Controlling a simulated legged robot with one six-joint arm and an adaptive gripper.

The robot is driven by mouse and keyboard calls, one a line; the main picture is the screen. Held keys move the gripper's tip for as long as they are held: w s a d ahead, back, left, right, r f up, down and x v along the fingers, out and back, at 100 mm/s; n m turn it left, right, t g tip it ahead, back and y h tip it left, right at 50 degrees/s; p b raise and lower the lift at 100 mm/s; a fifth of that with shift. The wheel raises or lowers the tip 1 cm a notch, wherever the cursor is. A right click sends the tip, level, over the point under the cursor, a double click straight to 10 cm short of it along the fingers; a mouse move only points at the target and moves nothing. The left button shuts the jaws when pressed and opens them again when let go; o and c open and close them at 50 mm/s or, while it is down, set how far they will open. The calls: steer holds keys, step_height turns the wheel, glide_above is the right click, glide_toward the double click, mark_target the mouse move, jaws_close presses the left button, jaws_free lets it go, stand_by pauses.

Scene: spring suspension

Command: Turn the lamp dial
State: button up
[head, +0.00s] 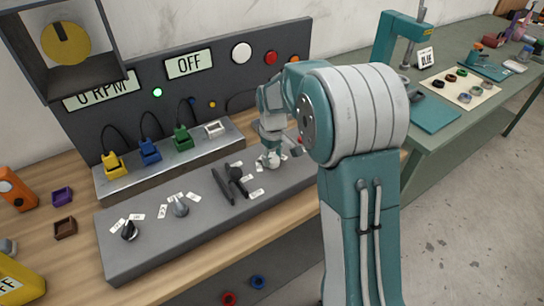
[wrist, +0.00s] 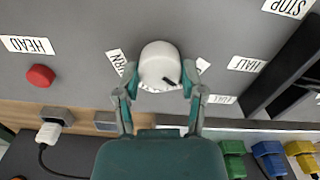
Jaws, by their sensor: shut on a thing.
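A round white dial (wrist: 160,58) with a dark mark near its rim stands on the grey panel in the wrist view. My gripper (wrist: 160,75) has one finger on each side of it and is shut on it. In the head view the same dial (head: 271,161) sits at the panel's right part, partly covered by my gripper (head: 270,152). Small labels lie around it, one reading TURN (wrist: 117,62). A grey dial (head: 180,207) and a black dial (head: 129,231) stand farther left on the panel. Whether the held dial is the lamp's cannot be read.
A black lever (head: 233,181) stands in a slot left of my gripper. A red button (wrist: 40,75) is near the HEAD label. Yellow, blue and green plugs (head: 183,139) line the shelf behind. The display reads OFF (head: 190,64). My arm hides the panel's right end.

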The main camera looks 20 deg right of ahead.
steer(key=m, duration=0.6)
steer(key=shift+s+f, duration=0.2)
steer(key=shift+s, duration=0.05)
steer(key=shift+m, duration=0.4)
steer(key=o, duration=1.1)
steer(key=shift+o, duration=0.2)
steer(key=shift+r, duration=0.1)
steer(key=shift+w, duration=0.1)
